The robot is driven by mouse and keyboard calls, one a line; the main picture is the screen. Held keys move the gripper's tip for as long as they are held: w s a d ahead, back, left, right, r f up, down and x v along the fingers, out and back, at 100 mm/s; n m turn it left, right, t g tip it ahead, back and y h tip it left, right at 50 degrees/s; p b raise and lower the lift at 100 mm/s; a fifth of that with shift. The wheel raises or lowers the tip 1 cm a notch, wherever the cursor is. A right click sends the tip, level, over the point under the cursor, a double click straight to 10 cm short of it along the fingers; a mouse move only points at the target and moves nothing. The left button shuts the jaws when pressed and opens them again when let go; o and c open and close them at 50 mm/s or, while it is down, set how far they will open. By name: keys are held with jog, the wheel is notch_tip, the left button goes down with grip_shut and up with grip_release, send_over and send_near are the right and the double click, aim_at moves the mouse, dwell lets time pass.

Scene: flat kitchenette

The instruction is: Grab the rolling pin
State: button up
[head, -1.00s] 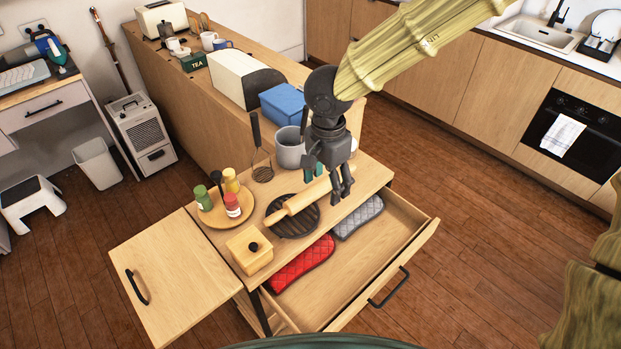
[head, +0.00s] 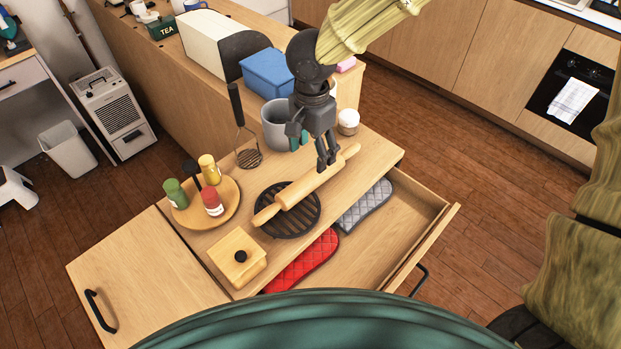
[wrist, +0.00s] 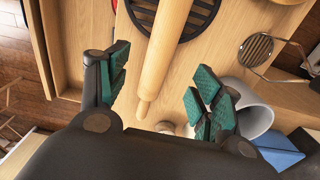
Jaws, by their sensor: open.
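The wooden rolling pin (head: 304,188) lies on the small wooden counter, partly across a round black grill plate (head: 287,222). In the wrist view the rolling pin (wrist: 164,48) runs from the top edge down to a handle between the two fingers. My gripper (head: 327,163) is above the pin's right part in the head view. In the wrist view my gripper (wrist: 160,85) is open, with green pads on either side of the pin's near end. The pads are apart from it; I cannot tell the exact height gap.
A drawer (head: 415,215) stands open in front, holding a red mitt (head: 305,262) and a grey mitt (head: 365,204). A grey pot (head: 277,125), a masher (head: 247,155), a bottle tray (head: 228,216) and a wooden box (head: 238,262) stand around the pin.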

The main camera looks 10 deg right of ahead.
aim_at(311, 175)
notch_tip(311, 175, down, 4)
jog(key=shift+a+f, duration=0.1)
jog(key=shift+s+f, duration=0.1)
jog(key=shift+f, duration=0.35)
jog(key=shift+f+p, duration=0.8)
jog(key=shift+f, duration=1.7)
grip_shut()
